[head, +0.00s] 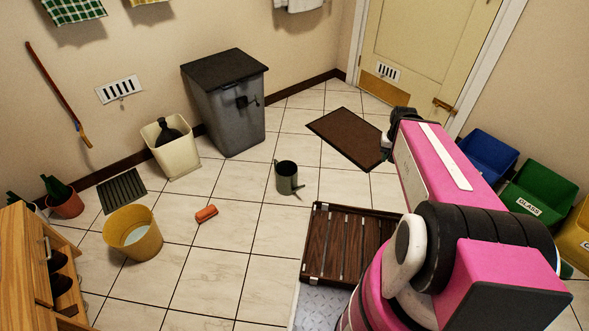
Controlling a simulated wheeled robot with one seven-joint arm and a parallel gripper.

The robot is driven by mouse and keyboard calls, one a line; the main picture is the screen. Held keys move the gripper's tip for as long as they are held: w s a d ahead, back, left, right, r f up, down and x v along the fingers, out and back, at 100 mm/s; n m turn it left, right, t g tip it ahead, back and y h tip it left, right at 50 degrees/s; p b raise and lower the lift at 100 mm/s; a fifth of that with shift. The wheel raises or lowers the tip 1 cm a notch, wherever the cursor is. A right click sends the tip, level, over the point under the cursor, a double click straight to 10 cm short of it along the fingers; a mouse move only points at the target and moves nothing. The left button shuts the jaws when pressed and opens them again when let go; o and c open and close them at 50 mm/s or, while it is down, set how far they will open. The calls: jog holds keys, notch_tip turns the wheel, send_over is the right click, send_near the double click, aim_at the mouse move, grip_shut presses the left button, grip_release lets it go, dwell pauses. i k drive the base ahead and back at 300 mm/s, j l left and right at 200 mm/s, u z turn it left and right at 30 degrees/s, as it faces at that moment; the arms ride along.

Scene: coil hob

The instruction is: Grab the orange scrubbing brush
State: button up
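A small orange block-like thing, which looks like the scrubbing brush (206,213), lies on the tiled floor left of centre. It is right of the yellow bucket (133,238) and apart from it. My pink arm reaches in from the lower right. The dark end of the arm, where my gripper (386,152) is, shows near the brown doormat in the picture, well to the right of the brush. The arm partly hides the gripper, and its fingers are too small to tell open from shut.
A dark green can (286,179) stands right of the brush. A slatted wooden rack (345,245) lies before my arm. A grey bin (228,105) and cream bin (170,150) stand by the wall; a wooden cabinet (25,255) is at left. Tiles around the brush are clear.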

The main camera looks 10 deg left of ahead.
aim_at(209, 212)
jog(key=u, duration=2.1)
jog(key=i+j, duration=0.15)
jog(key=j, duration=0.2)
jog(key=i+j+u, duration=0.1)
jog(key=j, duration=0.3)
jog(key=i, duration=0.05)
